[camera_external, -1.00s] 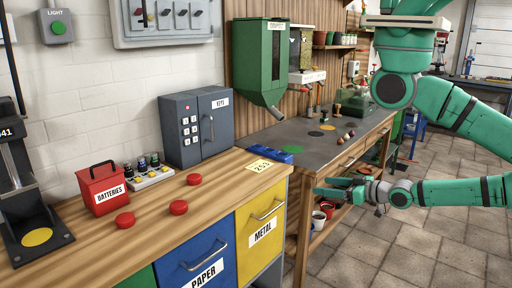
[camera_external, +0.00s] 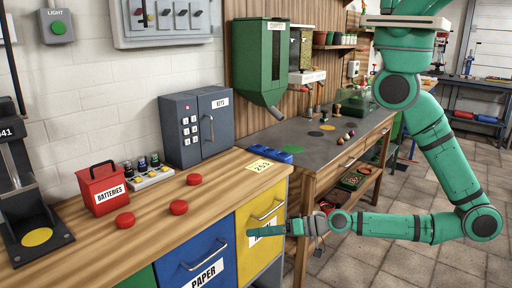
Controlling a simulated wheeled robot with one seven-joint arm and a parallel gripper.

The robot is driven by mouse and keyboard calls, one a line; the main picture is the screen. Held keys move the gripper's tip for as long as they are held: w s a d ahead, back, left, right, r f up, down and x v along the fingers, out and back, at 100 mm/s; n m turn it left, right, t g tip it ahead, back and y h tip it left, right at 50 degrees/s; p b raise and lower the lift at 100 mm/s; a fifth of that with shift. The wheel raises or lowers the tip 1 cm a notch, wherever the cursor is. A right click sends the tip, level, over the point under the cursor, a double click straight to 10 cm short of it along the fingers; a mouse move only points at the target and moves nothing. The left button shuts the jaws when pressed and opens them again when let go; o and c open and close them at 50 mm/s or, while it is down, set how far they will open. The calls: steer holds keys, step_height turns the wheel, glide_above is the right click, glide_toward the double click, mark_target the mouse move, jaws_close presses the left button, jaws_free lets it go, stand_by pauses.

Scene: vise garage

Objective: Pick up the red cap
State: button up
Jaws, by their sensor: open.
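Several red caps lie flat on the wooden counter (camera_external: 240,167). One red cap (camera_external: 194,179) is nearest the yellow note, a second red cap (camera_external: 179,207) is nearer the front edge, and a third red cap (camera_external: 125,220) is to the left. My green gripper (camera_external: 252,234) is in front of the yellow METAL drawer, below the counter top and to the right of the caps. It points left, is open and holds nothing visible. It is apart from all the caps.
A red BATTERIES box (camera_external: 102,188), a battery tray (camera_external: 150,176) and a grey KEYS safe (camera_external: 196,127) stand along the back of the counter. A blue case (camera_external: 278,150) lies on the dark workbench (camera_external: 312,148). The counter's front right is clear.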

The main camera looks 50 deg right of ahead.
steer(key=s+a+r+n+g+y, duration=0.1)
steer(key=s+a+n+g+y, duration=0.2)
steer(key=a, duration=0.7)
steer(key=s+a+r+n+g+y, duration=0.1)
steer(key=a+n+g+y, duration=0.25)
steer(key=a, duration=0.75)
steer(key=s+a+r+n+g+y, duration=0.1)
steer(key=s+a+n+g+y, duration=0.2)
steer(key=a, duration=0.7)
steer(key=s+a+r+n+g+h, duration=0.4)
steer(key=s+a+r+n+g, duration=0.9)
steer(key=a+r, duration=0.35)
steer(key=w+d+r+n+h, duration=0.25)
steer(key=w+r, duration=0.25)
steer(key=w, duration=0.3)
steer(key=m+t+h, duration=0.5)
steer(key=t+h, duration=0.5)
glide_above(194, 176)
steer(key=shift+f, duration=4.6)
